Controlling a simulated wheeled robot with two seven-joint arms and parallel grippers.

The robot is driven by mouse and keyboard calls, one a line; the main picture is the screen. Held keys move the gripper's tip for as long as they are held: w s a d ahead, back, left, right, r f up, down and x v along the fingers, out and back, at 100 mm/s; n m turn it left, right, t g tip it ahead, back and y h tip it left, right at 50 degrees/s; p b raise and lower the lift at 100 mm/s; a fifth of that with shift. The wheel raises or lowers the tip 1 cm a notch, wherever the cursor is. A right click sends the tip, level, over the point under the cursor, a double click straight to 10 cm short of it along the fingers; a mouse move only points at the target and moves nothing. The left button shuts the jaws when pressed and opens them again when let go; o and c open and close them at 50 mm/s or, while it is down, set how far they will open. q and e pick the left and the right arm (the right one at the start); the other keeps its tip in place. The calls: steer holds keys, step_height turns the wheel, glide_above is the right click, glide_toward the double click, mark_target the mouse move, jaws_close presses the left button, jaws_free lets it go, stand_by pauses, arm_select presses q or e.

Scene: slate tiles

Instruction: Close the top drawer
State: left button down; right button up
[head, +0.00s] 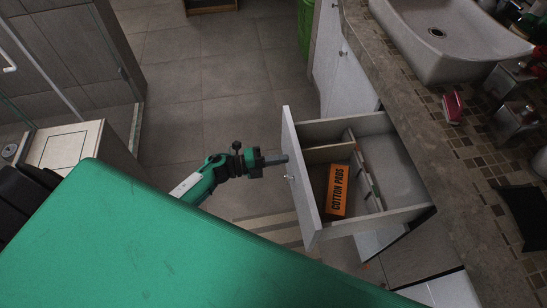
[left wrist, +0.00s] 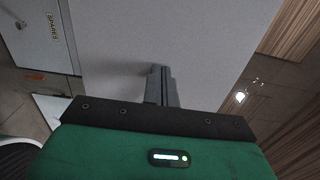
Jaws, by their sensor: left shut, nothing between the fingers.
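The top drawer (head: 380,215) is pulled out from the vanity, and its inside shows from above. In the left wrist view the shut fingers (left wrist: 161,86) point at a plain light panel (left wrist: 180,40) that fills the middle. I cannot tell whether they touch it. My right gripper is not in view.
An orange cotton pads box (head: 339,190) lies in the drawer beside wooden dividers. A counter (head: 400,75) with a white sink (head: 445,40) runs along the right. Tiled floor (head: 220,100) is clear left of the vanity. A green bin (head: 305,25) stands at the back.

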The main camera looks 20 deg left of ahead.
mark_target(334, 152)
arm_select(q)
steer(key=shift+d, duration=0.1)
